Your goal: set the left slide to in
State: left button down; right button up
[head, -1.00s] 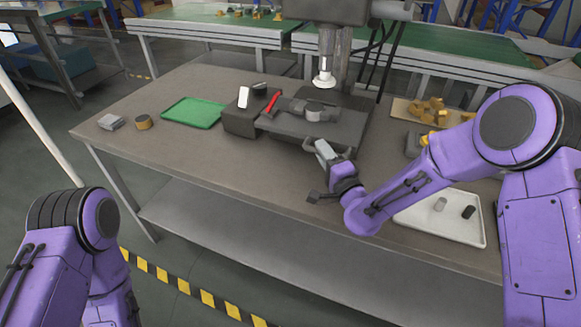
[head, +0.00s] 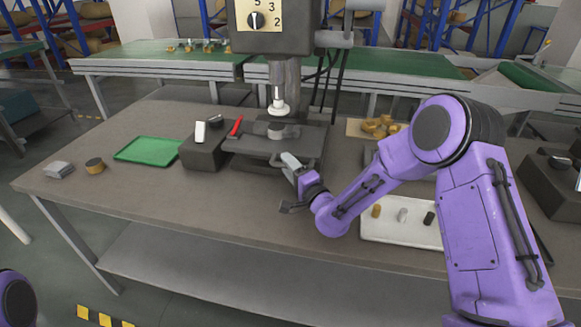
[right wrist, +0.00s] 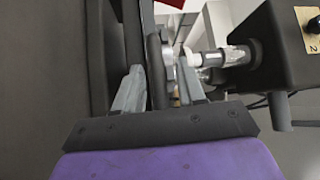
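A press with a white-tipped head (head: 278,104) stands over a dark fixture plate (head: 250,144) carrying a grey part (head: 282,131). I cannot tell for sure which piece is the left slide, or its setting. My right gripper (head: 291,161) is at the front right edge of the fixture plate. In the right wrist view its two fingers (right wrist: 160,92) stand apart, with a dark upright bar (right wrist: 156,70) between them. Gaps seem to show on both sides of the bar. My left gripper is out of view.
A dark box with a white piece (head: 200,133) and a red lever (head: 237,126) sit left of the press head. A green tray (head: 150,151) lies farther left, a white tray (head: 385,232) to the right.

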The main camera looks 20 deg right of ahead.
jog(key=shift+s+f, duration=0.15)
jog(key=shift+s, duration=0.15)
jog(key=b+v, duration=0.1)
jog(key=v, duration=0.4)
jog(key=b+v, duration=0.1)
jog(key=v, duration=0.4)
jog(key=shift+d+r, duration=0.1)
jog(key=shift+r, duration=0.1)
